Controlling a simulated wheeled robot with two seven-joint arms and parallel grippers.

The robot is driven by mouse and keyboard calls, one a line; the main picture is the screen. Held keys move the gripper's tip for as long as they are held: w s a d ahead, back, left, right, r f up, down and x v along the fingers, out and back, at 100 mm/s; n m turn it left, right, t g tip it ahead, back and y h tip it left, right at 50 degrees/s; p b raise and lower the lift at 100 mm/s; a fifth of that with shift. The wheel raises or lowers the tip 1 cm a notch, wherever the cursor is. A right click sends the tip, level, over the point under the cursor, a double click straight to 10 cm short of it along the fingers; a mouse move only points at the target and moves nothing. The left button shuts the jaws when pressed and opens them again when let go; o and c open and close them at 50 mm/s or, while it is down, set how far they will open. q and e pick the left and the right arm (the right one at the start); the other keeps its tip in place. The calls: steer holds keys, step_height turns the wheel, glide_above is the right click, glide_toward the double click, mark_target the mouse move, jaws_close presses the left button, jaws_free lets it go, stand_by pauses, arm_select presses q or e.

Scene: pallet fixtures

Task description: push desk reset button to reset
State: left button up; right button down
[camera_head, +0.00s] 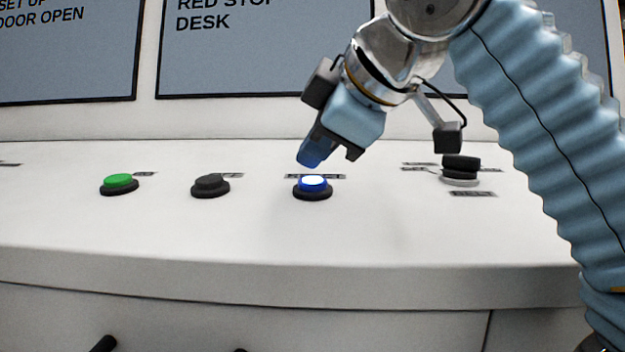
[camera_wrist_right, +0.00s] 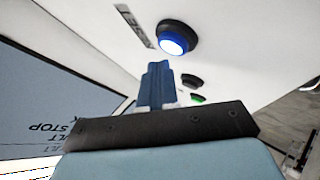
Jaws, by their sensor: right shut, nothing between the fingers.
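The reset button (camera_head: 313,187) is a blue button with a lit white-blue top in a black ring, set on the white desk (camera_head: 420,235). It also shows in the right wrist view (camera_wrist_right: 175,38), close to the fingers, with part of its label beside it. My right gripper (camera_head: 311,158) is shut and empty. Its blue fingertips are just above and slightly behind the button in the head view, with a small gap showing between them. In the right wrist view the shut fingers (camera_wrist_right: 157,80) end short of the button. My left gripper is not in view.
A green button (camera_head: 119,183) and a black button (camera_head: 210,185) sit to the left. A dark knob (camera_head: 461,168) stands to the right among small labels. Grey sign panels (camera_head: 265,60) rise behind the desk. The desk front is clear.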

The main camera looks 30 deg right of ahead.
steer(key=shift+f, duration=0.1)
stand_by(0.7)
steer(key=shift+f, duration=0.3)
steer(key=shift+w+f+b, duration=0.1)
steer(key=shift+f+b, duration=0.45)
steer(key=shift+b, duration=0.05)
stand_by(0.6)
steer(key=shift+r, duration=0.1)
steer(key=shift+r+p, duration=0.9)
steer(key=shift+p, duration=0.2)
